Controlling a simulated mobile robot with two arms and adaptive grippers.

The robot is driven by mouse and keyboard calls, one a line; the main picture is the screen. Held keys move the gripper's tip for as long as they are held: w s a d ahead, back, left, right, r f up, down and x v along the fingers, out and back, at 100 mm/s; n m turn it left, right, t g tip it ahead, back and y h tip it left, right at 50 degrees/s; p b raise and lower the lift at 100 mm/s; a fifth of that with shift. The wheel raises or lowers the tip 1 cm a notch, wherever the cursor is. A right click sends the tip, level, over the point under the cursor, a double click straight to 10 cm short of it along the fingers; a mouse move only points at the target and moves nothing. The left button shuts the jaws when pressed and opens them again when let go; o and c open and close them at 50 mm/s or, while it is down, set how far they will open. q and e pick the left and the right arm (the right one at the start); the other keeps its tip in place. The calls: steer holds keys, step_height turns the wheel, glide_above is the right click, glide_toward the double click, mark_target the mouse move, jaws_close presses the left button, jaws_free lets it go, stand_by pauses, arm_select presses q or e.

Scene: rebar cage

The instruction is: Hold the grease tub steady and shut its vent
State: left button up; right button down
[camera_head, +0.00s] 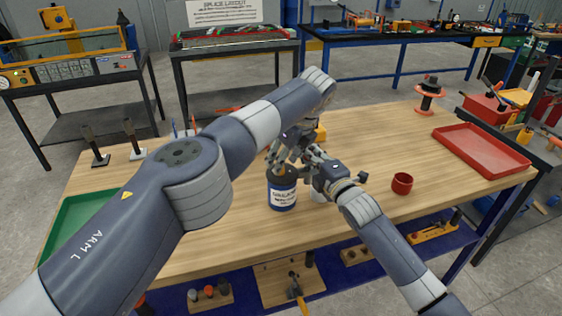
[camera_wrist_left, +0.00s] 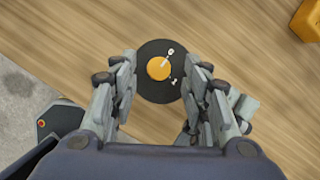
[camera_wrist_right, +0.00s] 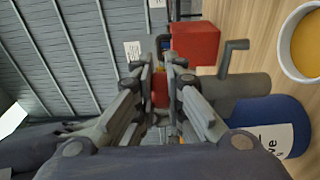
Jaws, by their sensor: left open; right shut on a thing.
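The grease tub (camera_head: 283,192) stands upright on the wooden bench, blue with a dark lid and a white label. In the left wrist view its round dark lid (camera_wrist_left: 150,92) carries an orange knob (camera_wrist_left: 159,68) with small white marks beside it. My left gripper (camera_head: 278,155) is open above the lid, its fingers apart on either side of it in the left wrist view. My right gripper (camera_wrist_right: 161,68) is beside the tub's upper right, its fingers close together on something I cannot make out. In the right wrist view, a blue body with a white label (camera_wrist_right: 272,122) lies right of the fingers.
A small red cup (camera_head: 402,184) and a red tray (camera_head: 481,150) are to the right. A red spool-like stand (camera_head: 429,95) is at the back right. A green tray (camera_head: 80,222) is at the left. The bench between the red cup and the back edge is clear.

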arm_select(q)
steer(key=v, duration=0.9)
steer(key=shift+r, duration=0.35)
steer(key=shift+s+d, duration=0.1)
arm_select(e)
steer(key=c, duration=1.6)
jaws_free()
steer(key=shift+f, duration=0.1)
